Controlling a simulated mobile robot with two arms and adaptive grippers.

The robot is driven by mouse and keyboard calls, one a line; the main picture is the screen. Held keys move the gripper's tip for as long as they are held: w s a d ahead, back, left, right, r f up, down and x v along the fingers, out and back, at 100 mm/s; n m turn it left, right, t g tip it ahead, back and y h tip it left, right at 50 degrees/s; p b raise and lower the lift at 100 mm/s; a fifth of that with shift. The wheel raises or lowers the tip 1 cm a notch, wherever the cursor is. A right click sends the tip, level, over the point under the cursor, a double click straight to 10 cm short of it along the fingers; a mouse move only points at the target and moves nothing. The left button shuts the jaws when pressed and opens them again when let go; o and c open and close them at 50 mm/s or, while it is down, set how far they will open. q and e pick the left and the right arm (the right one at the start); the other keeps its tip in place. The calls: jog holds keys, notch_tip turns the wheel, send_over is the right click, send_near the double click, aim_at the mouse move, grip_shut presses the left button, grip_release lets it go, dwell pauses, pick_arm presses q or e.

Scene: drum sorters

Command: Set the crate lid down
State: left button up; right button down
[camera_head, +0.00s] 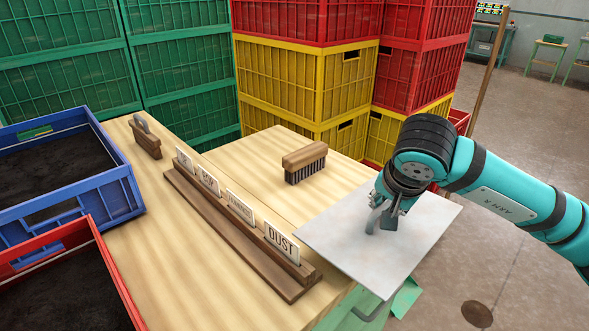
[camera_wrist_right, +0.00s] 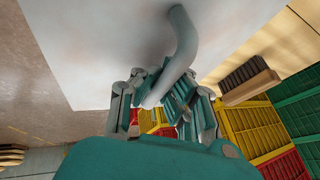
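The crate lid (camera_head: 335,238) is a flat pale grey panel with a bent grey handle, over the table's right side and past its edge. In the wrist view the lid (camera_wrist_right: 110,40) fills the upper part, with its handle (camera_wrist_right: 185,40) running down between the fingers. My right gripper (camera_head: 384,216) is above the lid, fingers closed around the handle. It also shows in the wrist view (camera_wrist_right: 166,92). I cannot tell whether the lid touches the tabletop. My left gripper is not in view.
A wooden brush (camera_head: 305,160) stands behind the lid on the table (camera_head: 245,160). A wooden card rack (camera_head: 235,228) is left of it. Blue (camera_head: 120,196) and red (camera_head: 108,262) bins of dark material are at left. Stacked crates (camera_head: 290,85) stand behind.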

jog(key=w, duration=0.4)
jog(key=w+a, duration=0.1)
jog(key=w, duration=0.4)
jog(key=w+a+f, duration=0.1)
jog(key=w, duration=0.4)
jog(key=shift+w+f+p, duration=0.1)
jog(key=shift+w+p, duration=0.1)
jog(key=shift+p, duration=0.15)
jog(key=shift+w, duration=0.8)
notch_tip(320, 180, down, 4)
jog(key=shift+r, duration=0.15)
jog(key=c, duration=2)
grip_release()
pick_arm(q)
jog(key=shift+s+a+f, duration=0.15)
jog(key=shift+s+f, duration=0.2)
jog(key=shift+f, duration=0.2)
pick_arm(e)
jog(key=o, duration=0.5)
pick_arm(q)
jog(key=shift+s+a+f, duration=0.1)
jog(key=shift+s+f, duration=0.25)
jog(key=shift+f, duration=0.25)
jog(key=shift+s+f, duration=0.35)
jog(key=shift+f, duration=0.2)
pick_arm(e)
jog(key=v, duration=1.2)
